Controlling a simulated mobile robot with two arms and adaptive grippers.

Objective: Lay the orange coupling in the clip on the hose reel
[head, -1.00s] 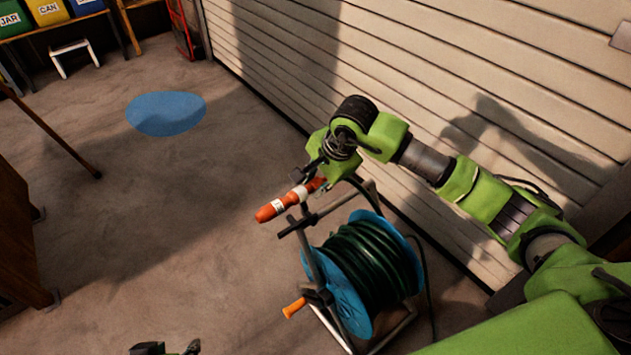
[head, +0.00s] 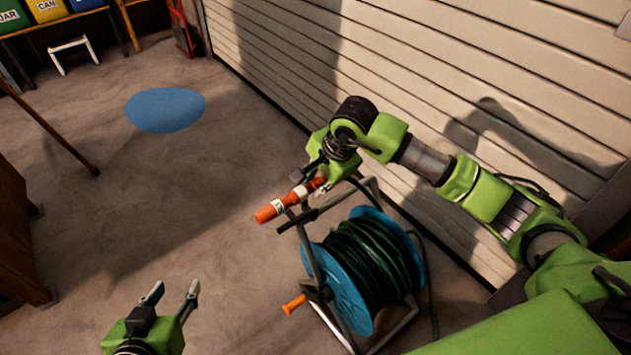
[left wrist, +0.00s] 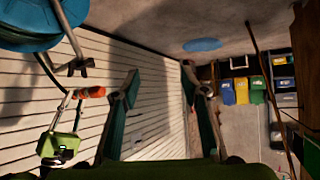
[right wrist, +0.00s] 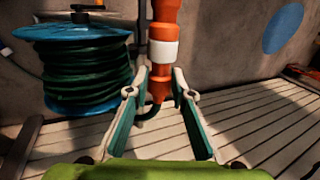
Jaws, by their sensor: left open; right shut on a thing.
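The orange coupling (head: 270,211), with a white band, is held by my right gripper (head: 308,183) near the top of the hose reel's frame. In the right wrist view the coupling (right wrist: 163,30) stands between the fingers (right wrist: 160,90). The hose reel (head: 340,285) has blue discs and dark green hose. A dark crossbar (head: 298,222) on its frame lies just below the coupling; I cannot make out the clip's shape or whether they touch. My left gripper (head: 172,291) is open and empty, left of the reel. The coupling (left wrist: 93,92) also shows in the left wrist view.
The slatted wall (head: 440,90) runs close behind the reel and my right arm. An orange crank handle (head: 294,304) sticks out from the reel's left side. A blue round patch (head: 165,110) lies on the floor. The floor left of the reel is clear.

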